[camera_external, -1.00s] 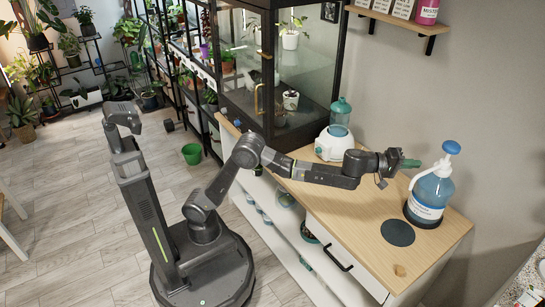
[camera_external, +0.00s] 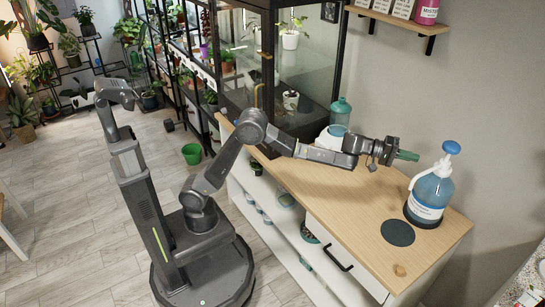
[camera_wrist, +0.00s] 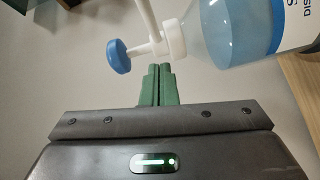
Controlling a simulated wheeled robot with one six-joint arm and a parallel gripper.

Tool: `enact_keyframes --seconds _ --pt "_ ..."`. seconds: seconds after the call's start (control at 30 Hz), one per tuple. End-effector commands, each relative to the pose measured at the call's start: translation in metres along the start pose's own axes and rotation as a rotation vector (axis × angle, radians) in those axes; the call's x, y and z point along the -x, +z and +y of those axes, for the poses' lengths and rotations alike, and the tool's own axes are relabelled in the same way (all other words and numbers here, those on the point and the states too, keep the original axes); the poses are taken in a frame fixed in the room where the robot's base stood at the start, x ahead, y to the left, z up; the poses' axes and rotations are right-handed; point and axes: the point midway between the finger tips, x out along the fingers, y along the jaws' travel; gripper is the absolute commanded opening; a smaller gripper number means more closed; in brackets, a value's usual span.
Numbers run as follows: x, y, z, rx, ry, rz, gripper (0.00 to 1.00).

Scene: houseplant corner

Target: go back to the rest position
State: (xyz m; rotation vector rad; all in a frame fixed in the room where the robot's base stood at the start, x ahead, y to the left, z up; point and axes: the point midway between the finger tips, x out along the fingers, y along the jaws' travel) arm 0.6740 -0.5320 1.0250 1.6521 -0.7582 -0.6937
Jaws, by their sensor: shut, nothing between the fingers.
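My gripper (camera_external: 407,156) is above the wooden cabinet top, left of the pump bottle and apart from it. Its green fingers are shut together with nothing between them, as the wrist view also shows (camera_wrist: 158,72). The pump bottle (camera_external: 429,190) is clear with blue liquid, a white label and a blue pump head, and stands upright on a dark round base. In the wrist view the bottle (camera_wrist: 226,35) lies across the upper right, beyond the fingertips. No marker of a rest position shows.
A white humidifier-like device with a teal tank (camera_external: 340,112) stands behind my forearm, partly hidden. A dark round mat (camera_external: 398,233) lies on the wooden top (camera_external: 345,205). A black-framed glass cabinet (camera_external: 315,75) stands behind. A shelf (camera_external: 400,17) hangs on the wall.

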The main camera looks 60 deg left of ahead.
Motion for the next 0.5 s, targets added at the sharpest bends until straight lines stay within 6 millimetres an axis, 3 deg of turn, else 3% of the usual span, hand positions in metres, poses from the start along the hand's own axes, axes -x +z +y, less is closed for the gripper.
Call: enact_keyframes --seconds 0.5 --pt "-0.0004 -0.0124 0.0028 -0.006 0.016 -0.084 0.0"
